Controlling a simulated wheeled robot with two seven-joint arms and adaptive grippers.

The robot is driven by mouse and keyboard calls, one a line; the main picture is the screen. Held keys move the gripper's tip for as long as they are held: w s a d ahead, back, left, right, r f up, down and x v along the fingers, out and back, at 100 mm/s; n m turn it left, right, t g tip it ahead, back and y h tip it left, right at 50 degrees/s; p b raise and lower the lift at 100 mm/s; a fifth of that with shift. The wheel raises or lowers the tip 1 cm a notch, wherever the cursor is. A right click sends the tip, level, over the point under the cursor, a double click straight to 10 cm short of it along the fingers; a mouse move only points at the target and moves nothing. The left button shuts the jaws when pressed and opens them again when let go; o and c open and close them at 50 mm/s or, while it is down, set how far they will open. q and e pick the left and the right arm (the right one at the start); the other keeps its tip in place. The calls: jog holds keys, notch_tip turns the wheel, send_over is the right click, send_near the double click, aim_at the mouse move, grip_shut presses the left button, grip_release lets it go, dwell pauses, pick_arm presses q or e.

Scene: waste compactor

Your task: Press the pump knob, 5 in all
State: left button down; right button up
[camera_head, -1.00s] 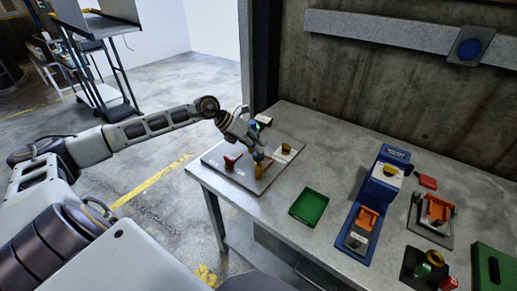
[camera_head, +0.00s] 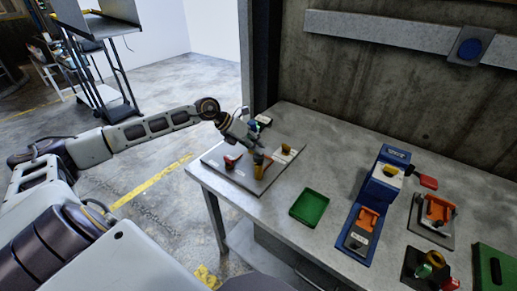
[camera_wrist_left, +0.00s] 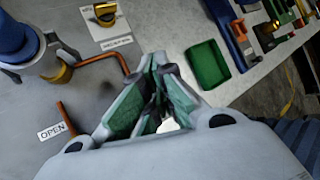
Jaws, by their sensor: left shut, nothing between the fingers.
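My left gripper (camera_head: 258,150) is shut and empty over the grey plate (camera_head: 225,174) at the table's left end. Its tips are close to an upright yellow-gold part (camera_head: 259,170); I cannot tell whether they touch. In the left wrist view the closed green-padded fingers (camera_wrist_left: 157,82) stand over the plate, near a copper pipe (camera_wrist_left: 107,60). A yellow knob (camera_wrist_left: 105,12) sits on a white label. No knob is clearly marked as the pump knob. My right gripper is not in view.
A red lever (camera_head: 232,162) stands on the same plate. A green tray (camera_head: 309,207) lies to its right, with bare table between. Further right are a blue machine (camera_head: 377,190), an orange part on a plate (camera_head: 438,210) and a green box (camera_head: 490,265). A concrete wall is behind.

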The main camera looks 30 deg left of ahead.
pick_arm(q)
jog(key=shift+r+p, duration=0.8)
jog(key=shift+r, duration=0.8)
jog(key=shift+r+p, duration=0.3)
jog(key=shift+r, duration=0.35)
jog(key=shift+r, duration=0.1)
notch_tip(320, 180, up, 5)
jog(key=p, duration=0.2)
jog(key=shift+p, duration=0.3)
dwell(1.0)
dwell(0.7)
